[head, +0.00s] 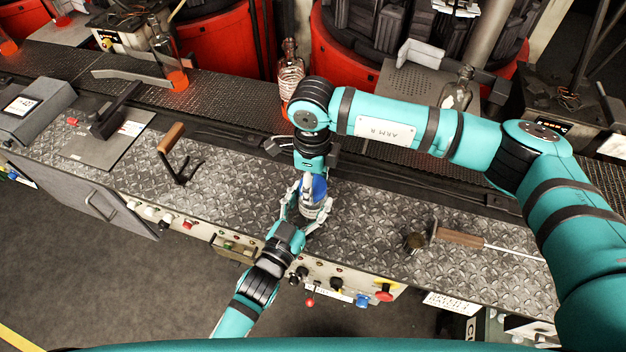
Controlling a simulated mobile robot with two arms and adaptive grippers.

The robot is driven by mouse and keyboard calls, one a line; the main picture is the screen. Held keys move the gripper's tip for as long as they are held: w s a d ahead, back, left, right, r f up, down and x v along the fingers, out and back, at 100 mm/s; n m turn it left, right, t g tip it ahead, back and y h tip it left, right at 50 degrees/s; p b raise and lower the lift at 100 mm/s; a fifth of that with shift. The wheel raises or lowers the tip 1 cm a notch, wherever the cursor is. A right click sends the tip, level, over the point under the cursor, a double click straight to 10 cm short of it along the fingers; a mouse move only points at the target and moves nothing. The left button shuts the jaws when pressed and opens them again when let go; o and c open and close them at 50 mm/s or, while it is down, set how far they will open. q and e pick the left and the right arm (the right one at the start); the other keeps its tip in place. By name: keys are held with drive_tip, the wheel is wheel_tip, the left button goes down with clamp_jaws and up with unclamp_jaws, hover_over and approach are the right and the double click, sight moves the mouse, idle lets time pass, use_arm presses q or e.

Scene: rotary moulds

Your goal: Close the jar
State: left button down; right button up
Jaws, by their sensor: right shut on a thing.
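A small clear jar (312,212) stands on the diamond-plate bench top at the centre. A blue lid (319,187) is at its top; whether it is seated on the rim I cannot tell. My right gripper (316,180) points down from above and is shut on the blue lid. My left gripper (306,218) comes in from the lower left at bench height. Its fingers are around the jar's sides; whether they press on the glass I cannot tell. The fingers and the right wrist hide part of the jar and lid.
A wooden-handled tool (460,237) lies to the right on the bench (380,215). A lever with a wooden grip (172,139) stands to the left. Bottles (290,75) stand behind, on the dark conveyor (225,100). Buttons and knobs (336,284) line the front panel.

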drive_tip(key=m, duration=1.4)
drive_tip(key=o, duration=1.4)
drive_tip(key=shift+c, duration=0.2)
wheel_tip(320, 180, up, 12)
use_arm(q)
drive_tip(key=shift+c, duration=1.5)
unclamp_jaws()
